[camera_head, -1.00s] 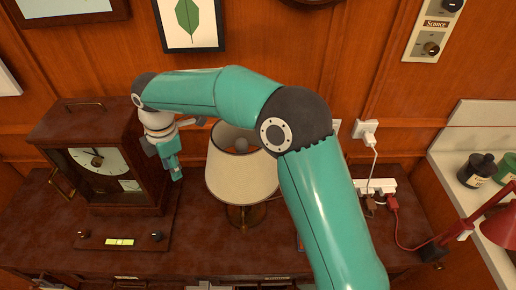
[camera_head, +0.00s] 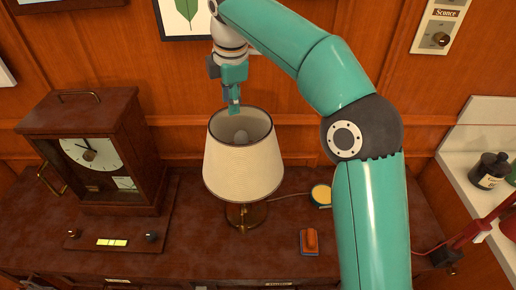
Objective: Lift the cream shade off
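The cream shade (camera_head: 244,168) sits upright on the brass lamp (camera_head: 243,217) in the middle of the wooden desk top. Its dark-rimmed top is open, and a pale bulb (camera_head: 240,138) shows inside. My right gripper (camera_head: 234,110) points down over the far part of the shade's top opening. It holds nothing that I can see. Its fingers appear edge-on, so their opening is hidden, and I cannot tell whether they touch the rim. My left gripper is not in view.
A wooden clock (camera_head: 100,150) stands to the left on the desk (camera_head: 190,250). A red lamp arm (camera_head: 480,228) and a dark jar (camera_head: 490,170) are at the far right.

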